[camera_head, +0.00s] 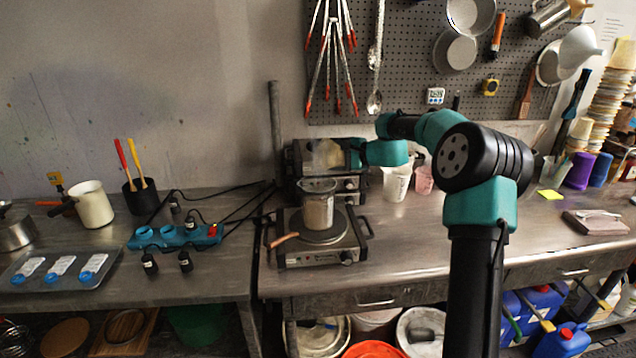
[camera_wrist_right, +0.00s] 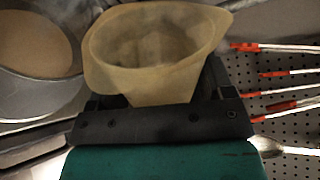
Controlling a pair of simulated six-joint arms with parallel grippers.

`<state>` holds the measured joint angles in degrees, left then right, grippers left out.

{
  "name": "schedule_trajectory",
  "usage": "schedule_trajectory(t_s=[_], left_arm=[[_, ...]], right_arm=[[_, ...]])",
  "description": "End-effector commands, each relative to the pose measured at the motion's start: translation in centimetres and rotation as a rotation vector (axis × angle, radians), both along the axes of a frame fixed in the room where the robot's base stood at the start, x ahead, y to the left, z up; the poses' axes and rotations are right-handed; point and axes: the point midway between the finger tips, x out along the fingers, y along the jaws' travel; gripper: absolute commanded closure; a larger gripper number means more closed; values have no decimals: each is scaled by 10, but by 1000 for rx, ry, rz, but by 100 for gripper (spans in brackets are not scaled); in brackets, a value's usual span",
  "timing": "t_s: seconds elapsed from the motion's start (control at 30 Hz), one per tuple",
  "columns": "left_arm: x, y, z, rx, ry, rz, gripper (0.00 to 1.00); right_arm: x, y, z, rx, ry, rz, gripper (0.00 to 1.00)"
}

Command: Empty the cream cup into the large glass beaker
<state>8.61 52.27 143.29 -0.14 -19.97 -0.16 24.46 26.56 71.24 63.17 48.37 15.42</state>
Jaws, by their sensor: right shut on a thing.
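The large glass beaker (camera_head: 318,208) stands upright on the front hot plate with a pale tan content in it. In the right wrist view a round rim with a tan surface, apparently the beaker (camera_wrist_right: 35,62), lies left of the cup. My right gripper (camera_head: 350,152) reaches in from the right and is shut on the cream cup (camera_head: 325,154), above the beaker and apart from it. In the right wrist view the cup (camera_wrist_right: 155,55) sits between the fingers, its mouth and stained inner wall showing; it looks tilted. No stream is visible. My left gripper is out of view.
The front hot plate (camera_head: 322,240) has a wooden-handled tool lying across its left side. A second hot plate (camera_head: 355,185) stands behind. A white plastic beaker (camera_head: 396,184) and a pink one (camera_head: 424,179) stand to the right. Black cables cross the bench on the left.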

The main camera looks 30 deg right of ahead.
Motion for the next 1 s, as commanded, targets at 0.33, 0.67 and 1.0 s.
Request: schedule_trajectory(t_s=[0.33, 0.67, 1.0], left_arm=[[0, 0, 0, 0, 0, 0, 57], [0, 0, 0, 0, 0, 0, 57], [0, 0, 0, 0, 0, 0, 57]], right_arm=[[1, -4, -3, 255, 101, -1, 56], [5, -12, -10, 481, 193, -1, 56], [10, -24, -43, 637, 254, 0, 56]])
